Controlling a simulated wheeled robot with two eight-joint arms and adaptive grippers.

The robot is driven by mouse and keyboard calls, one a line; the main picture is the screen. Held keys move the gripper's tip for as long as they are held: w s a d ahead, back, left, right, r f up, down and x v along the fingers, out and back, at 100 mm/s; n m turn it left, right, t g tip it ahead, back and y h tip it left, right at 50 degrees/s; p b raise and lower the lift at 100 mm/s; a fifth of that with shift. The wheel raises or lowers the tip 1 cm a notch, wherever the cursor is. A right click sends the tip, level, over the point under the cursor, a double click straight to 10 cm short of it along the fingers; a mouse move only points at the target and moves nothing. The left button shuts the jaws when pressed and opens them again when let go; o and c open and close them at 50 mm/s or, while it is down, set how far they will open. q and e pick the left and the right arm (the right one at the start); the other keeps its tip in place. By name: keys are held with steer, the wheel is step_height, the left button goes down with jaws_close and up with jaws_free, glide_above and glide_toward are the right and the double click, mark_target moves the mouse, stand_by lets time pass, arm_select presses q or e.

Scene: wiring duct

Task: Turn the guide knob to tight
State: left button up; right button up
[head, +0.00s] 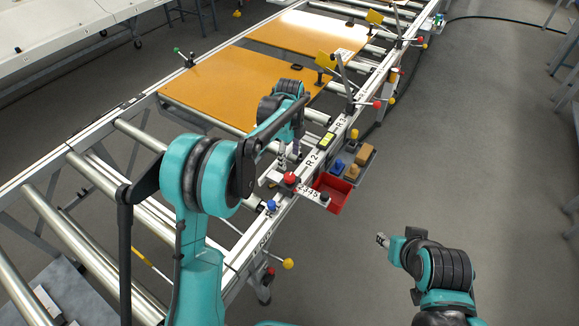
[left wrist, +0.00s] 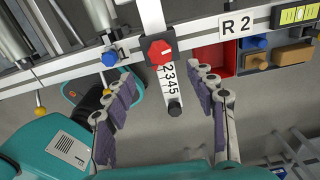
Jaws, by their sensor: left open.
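A red hexagonal knob (head: 290,178) sits on a white guide bar numbered 2 3 4 5 (head: 313,194) at the rail's near edge. My right gripper (head: 382,240) is small, over the floor, apart from the rail.
A blue knob (left wrist: 109,58) sits left of the red knob on the rail. A red bin (head: 332,192) and a grey tray with blue, yellow and brown blocks (head: 366,154) hang beside the rail. Orange panels (head: 235,85) lie on the rollers.

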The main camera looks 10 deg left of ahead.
arm_select(q)
steer(key=shift+r, duration=1.35)
steer(key=s+a+r+n+t, duration=0.35)
steer(key=s+r+n, duration=0.65)
steer(key=s, duration=0.4)
steer(key=s+a+f+n+t, duration=0.1)
steer(key=s+f+n+t, duration=0.1)
steer(key=s+n, duration=0.4)
steer(key=s+a+f+n+t, duration=0.1)
steer(key=s+f+n, duration=0.1)
steer(key=s+n, duration=0.4)
steer(key=s, duration=0.3)
steer(key=shift+a+f+n+t, duration=0.15)
steer(key=shift+f+n+t, duration=0.2)
steer(key=shift+f+n, duration=0.05)
